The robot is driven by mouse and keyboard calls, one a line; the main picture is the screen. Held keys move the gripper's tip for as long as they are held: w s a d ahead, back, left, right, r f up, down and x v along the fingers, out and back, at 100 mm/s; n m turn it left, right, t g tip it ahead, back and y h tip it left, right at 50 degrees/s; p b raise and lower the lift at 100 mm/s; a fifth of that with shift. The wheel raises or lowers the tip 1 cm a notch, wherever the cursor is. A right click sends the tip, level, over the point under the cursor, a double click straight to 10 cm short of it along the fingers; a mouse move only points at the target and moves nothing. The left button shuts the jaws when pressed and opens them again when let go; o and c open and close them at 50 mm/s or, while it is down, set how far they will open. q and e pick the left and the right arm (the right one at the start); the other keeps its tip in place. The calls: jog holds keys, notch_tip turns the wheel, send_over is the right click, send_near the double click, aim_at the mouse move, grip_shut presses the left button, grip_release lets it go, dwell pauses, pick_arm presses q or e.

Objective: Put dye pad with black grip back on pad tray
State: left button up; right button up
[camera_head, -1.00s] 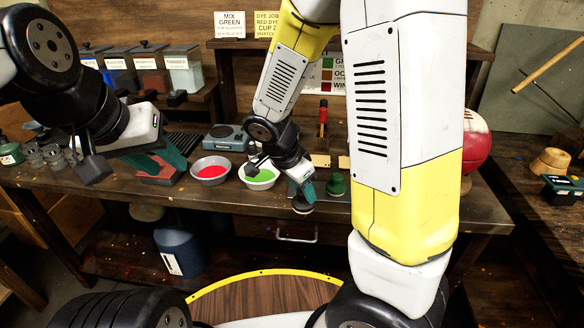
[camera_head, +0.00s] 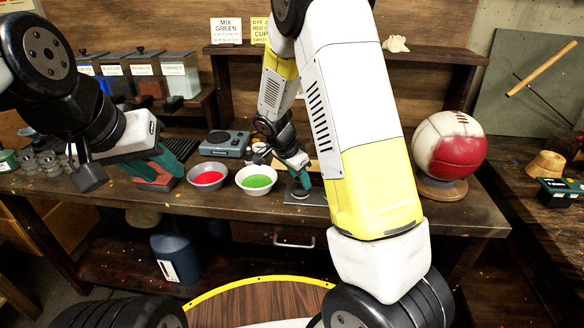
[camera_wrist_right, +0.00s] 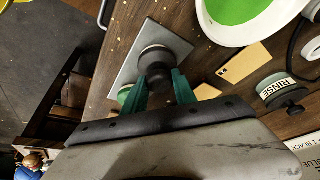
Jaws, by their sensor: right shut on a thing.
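My right gripper (camera_wrist_right: 160,84) is shut on the dye pad with black grip (camera_wrist_right: 155,56). The pad's round dark top shows between the teal fingertips in the right wrist view. It is over the grey pad tray (camera_wrist_right: 130,66); I cannot tell if it touches. In the head view the right gripper (camera_head: 301,172) is above the tray (camera_head: 304,197) on the bench, right of the green bowl. A green-gripped piece (camera_wrist_right: 125,94) shows beside the left finger in the wrist view. My left gripper (camera_head: 160,163) hangs over a reddish block (camera_head: 155,183); its opening is unclear.
A bowl of green dye (camera_head: 257,181) and a bowl of red dye (camera_head: 207,177) stand left of the tray. A red-and-white ball (camera_head: 448,145) rests on a stand at right.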

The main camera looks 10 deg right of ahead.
jog(key=o, duration=1.2)
jog(key=v, duration=1.2)
jog(key=shift+s+d+r+n+t+y, duration=0.85)
jog(key=shift+s+r+n, duration=1.35)
jog(key=shift+s, duration=1.5)
jog(key=shift+s+d+r+n+t+y, duration=0.35)
jog(key=shift+s+r+n+y, duration=1.3)
jog(key=shift+s, duration=2.05)
jog(key=shift+s+d+r+n+t+y, duration=0.65)
jog(key=shift+s+r+n, duration=2)
jog(key=shift+s, duration=1.05)
jog(key=shift+a, duration=0.1)
